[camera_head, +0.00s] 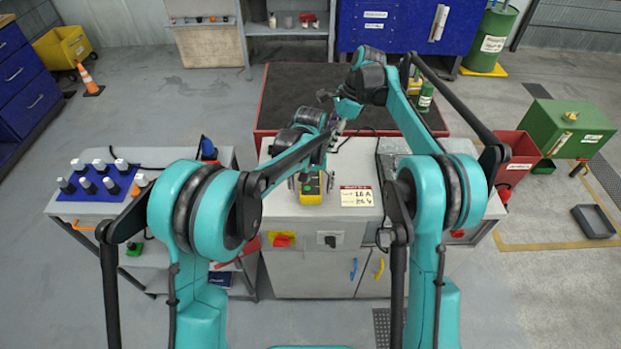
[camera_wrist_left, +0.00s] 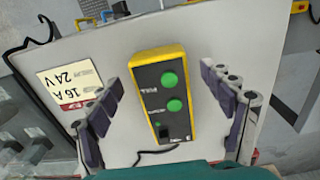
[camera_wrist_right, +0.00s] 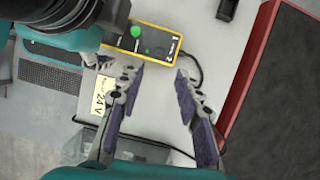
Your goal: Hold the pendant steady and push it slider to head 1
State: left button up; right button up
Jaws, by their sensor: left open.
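The pendant (camera_head: 311,188) is a yellow box with a black face, lying on the grey cabinet top. In the left wrist view the pendant (camera_wrist_left: 150,88) shows two green round buttons and a small dark block (camera_wrist_left: 163,132), perhaps the slider; its marks are too small to read. My left gripper (camera_wrist_left: 170,105) is open, its fingers on both sides of the pendant with gaps. In the right wrist view the pendant (camera_wrist_right: 151,33) lies beyond the fingertips, partly covered by my left gripper. My right gripper (camera_wrist_right: 157,80) is open and empty, apart from the pendant.
A white "16 A 24 V" card (camera_head: 356,197) lies beside the pendant on the cabinet top (camera_head: 352,220). A cable runs from the pendant. A dark, red-edged table (camera_head: 285,85) stands behind.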

pick_arm(q)
jog(key=shift+f, duration=1.3)
jog(key=c, duration=1.8)
pick_arm(e)
jog(key=shift+c, duration=0.2)
jog(key=shift+d, duration=0.15)
jog(key=c, duration=0.5)
jog(key=d+y, duration=0.1)
jog(key=d, duration=0.2)
jog(key=d+f+y, duration=0.1)
jog(key=d+y, duration=0.1)
jog(key=d, duration=0.1)
jog(key=d+f+m+y, duration=0.1)
jog(key=d, duration=0.2)
jog(key=shift+s+d+f, duration=0.15)
jog(key=shift+s+d, duration=0.1)
grip_shut()
jog(key=shift+s+d+t+y, duration=0.1)
jog(key=shift+d+t+y, duration=0.2)
jog(key=shift+d+y, duration=0.2)
